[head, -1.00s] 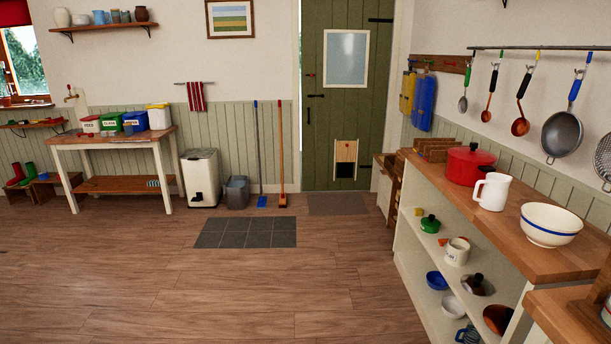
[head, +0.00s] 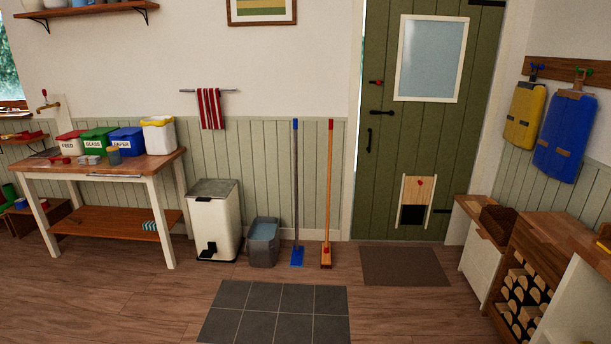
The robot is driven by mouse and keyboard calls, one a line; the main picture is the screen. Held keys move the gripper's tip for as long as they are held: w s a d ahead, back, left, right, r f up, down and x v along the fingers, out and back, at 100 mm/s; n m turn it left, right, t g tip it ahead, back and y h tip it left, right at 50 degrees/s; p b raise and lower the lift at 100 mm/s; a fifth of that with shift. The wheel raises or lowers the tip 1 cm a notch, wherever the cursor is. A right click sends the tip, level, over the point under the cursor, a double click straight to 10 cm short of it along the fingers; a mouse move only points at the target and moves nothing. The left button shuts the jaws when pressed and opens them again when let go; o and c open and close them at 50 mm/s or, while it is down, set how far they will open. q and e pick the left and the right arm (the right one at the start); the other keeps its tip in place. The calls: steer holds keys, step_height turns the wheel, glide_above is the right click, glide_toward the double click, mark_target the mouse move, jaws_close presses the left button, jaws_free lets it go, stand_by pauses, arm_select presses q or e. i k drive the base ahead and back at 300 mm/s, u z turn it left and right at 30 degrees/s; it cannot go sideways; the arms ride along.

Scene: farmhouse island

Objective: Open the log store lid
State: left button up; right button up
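The right part of the store is hidden by the end of a pale shelf unit. Neither of my grippers is in view.
A low white cabinet (head: 481,263) adjoins the log store on its left. A brown mat (head: 404,266) lies before the green door (head: 405,140). Grey tiles (head: 275,311) and open wooden floor lie ahead. A white pedal bin (head: 214,222), bucket (head: 263,243) and brooms line the wall.

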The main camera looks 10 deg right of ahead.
mark_target(555, 228)
steer(key=z, duration=0.15)
steer(key=i, duration=2.8)
steer(key=z, duration=1.2)
steer(key=i, duration=1.6)
steer(key=z, duration=1.25)
steer(key=i, duration=0.9)
steer(key=z, duration=0.25)
